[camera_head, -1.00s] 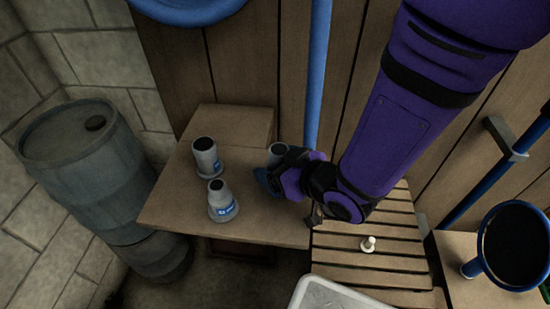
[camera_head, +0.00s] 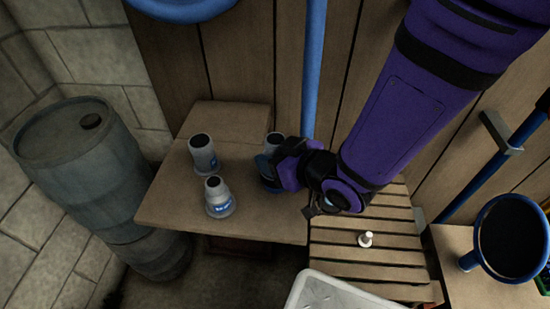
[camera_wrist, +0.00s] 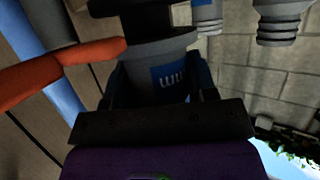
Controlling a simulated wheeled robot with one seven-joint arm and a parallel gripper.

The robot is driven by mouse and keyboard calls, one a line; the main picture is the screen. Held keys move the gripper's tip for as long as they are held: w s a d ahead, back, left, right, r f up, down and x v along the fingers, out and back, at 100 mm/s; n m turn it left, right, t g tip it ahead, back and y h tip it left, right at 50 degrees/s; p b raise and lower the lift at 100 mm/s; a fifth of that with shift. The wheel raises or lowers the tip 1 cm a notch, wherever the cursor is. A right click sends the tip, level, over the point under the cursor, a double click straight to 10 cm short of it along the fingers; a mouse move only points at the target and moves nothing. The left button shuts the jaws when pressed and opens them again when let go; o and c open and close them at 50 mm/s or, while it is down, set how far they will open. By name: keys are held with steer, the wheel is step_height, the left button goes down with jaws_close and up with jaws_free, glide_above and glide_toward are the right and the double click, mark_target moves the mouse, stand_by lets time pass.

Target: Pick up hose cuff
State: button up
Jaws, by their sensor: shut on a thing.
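My gripper (camera_head: 268,168) is over the right side of the wooden table, shut on a grey hose cuff (camera_head: 275,140) whose top shows just behind the fingers. In the wrist view the held cuff (camera_wrist: 165,55) sits between the fingers, with its blue label facing the camera. Its lower part is hidden in the head view, so I cannot tell whether it touches the table. Two similar grey cuffs with blue labels stand upright to the left: one farther back (camera_head: 203,154) and one nearer (camera_head: 219,198). Parts of them show at the top of the wrist view.
The cuffs' table (camera_head: 165,208) has a raised block (camera_head: 230,122) at the back. A barrel (camera_head: 80,165) stands left. A blue pipe (camera_head: 314,60) rises behind.

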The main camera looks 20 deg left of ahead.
mark_target(275, 139)
steer(key=shift+r, duration=4.15)
